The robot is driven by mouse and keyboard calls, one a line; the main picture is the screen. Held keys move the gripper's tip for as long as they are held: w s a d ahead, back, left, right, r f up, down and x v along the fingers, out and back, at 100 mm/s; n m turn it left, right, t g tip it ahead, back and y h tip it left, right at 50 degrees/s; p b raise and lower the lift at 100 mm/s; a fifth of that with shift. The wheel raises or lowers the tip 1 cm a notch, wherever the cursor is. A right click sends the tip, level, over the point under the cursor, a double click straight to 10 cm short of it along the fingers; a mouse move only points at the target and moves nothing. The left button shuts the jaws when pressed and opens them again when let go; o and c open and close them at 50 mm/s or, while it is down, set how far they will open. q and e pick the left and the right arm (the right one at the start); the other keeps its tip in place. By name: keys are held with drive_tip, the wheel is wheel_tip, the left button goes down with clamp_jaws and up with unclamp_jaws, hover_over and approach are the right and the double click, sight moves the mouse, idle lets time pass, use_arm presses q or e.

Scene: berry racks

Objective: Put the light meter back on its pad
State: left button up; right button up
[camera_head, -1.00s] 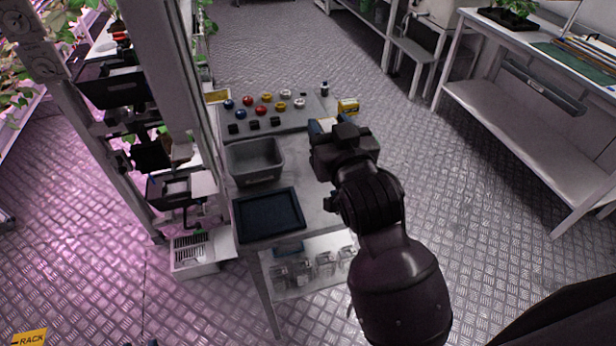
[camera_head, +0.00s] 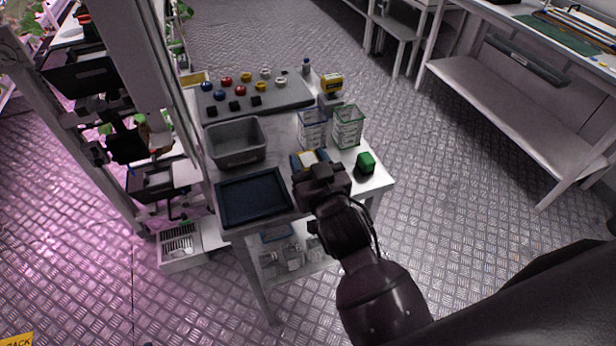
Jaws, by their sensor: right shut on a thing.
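My right gripper (camera_head: 322,180) is over the right part of the grey table, seen from behind. It is shut on the light meter (camera_head: 308,158), a small item with a pale yellowish face and blue around it, just beyond the fingers. The gripper hides part of it, and I cannot tell whether it touches the table. I cannot make out a separate pad for certain; it may be hidden under the gripper or the meter. My left gripper is not in view.
A dark tray (camera_head: 221,213) and a grey bin (camera_head: 234,158) are on the left. A yellow device (camera_head: 331,84) stands behind. A board (camera_head: 282,97) holds several coloured pieces.

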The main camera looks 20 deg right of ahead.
drive_tip(key=shift+f+b, duration=0.45)
drive_tip(key=shift+f, duration=1.75)
drive_tip(key=shift+f, duration=0.15)
drive_tip(key=o, duration=1.1)
drive_tip(key=s, duration=1.2)
drive_tip(key=shift+d+r, duration=0.2)
